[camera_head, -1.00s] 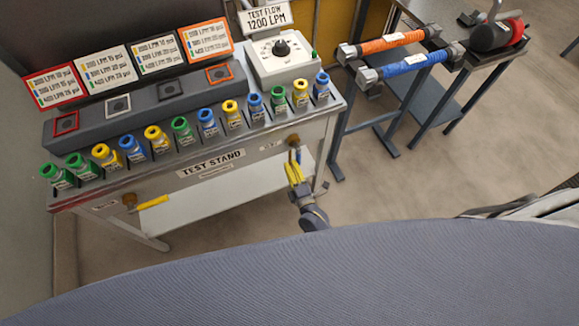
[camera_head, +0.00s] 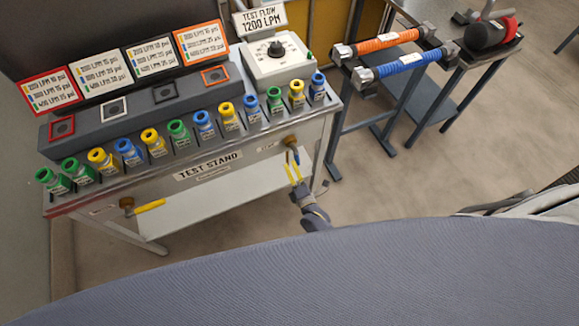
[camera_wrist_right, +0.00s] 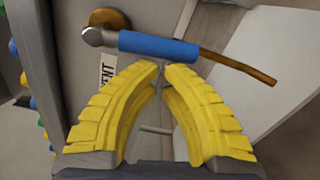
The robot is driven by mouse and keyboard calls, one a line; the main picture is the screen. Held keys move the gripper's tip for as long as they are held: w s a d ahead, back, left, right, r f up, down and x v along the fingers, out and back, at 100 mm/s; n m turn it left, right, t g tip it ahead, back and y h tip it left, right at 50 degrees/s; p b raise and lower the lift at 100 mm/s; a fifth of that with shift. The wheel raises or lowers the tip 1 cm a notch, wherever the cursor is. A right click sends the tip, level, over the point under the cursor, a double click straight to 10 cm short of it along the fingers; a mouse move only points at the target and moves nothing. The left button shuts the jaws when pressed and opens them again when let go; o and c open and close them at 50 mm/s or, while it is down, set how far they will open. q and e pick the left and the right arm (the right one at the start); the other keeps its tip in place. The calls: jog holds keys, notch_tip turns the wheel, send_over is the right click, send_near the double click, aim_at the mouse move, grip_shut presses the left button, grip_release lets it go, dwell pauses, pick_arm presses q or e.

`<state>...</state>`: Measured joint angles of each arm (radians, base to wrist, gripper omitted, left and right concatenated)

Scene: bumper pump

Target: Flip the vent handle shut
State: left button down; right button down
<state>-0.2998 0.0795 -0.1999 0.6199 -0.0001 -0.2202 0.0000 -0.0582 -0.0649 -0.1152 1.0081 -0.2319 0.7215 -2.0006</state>
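The vent valve (camera_head: 290,142) is a brass fitting on the right of the test stand's front, and it also shows in the right wrist view (camera_wrist_right: 108,20). Its blue-sleeved handle (camera_wrist_right: 158,47) runs across the top of that view, ending in a bare brown tip. In the head view the handle (camera_head: 297,156) is small and points down. My right gripper (camera_head: 292,170) has yellow fingers with a narrow gap between the tips (camera_wrist_right: 163,68). The tips are just short of the blue sleeve, with nothing between them; contact cannot be told. My left gripper is not in view.
The test stand (camera_head: 110,205) carries a row of green, yellow and blue fittings (camera_head: 178,130). A second valve with a yellow handle (camera_head: 150,206) is at its lower left. Side tables with orange (camera_head: 388,40) and blue (camera_head: 402,64) hose rolls stand right. Floor between is clear.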

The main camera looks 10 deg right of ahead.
jog(key=d+n, duration=0.1)
jog(key=n, duration=0.1)
jog(key=d+n, duration=0.1)
jog(key=shift+w+d+f+n, duration=0.2)
jog(key=shift+w+d+n, duration=0.1)
jog(key=shift+d+n, duration=0.1)
jog(key=w+d+r+n, duration=0.1)
jog(key=d+r+n, duration=0.3)
jog(key=d+n, duration=0.2)
jog(key=shift+d+n+t, duration=0.3)
jog(key=shift+w+d+r, duration=0.1)
jog(key=shift+w+r, duration=0.05)
jog(key=shift+r, duration=0.1)
dwell(0.6)
jog(key=shift+f, duration=0.15)
jog(key=s+d+f, duration=0.2)
jog(key=s+f, duration=0.2)
jog(key=s, duration=0.6)
jog(key=shift+s+f, duration=0.15)
jog(key=shift+s, duration=0.25)
jog(key=shift+a, duration=0.1)
dwell(0.4)
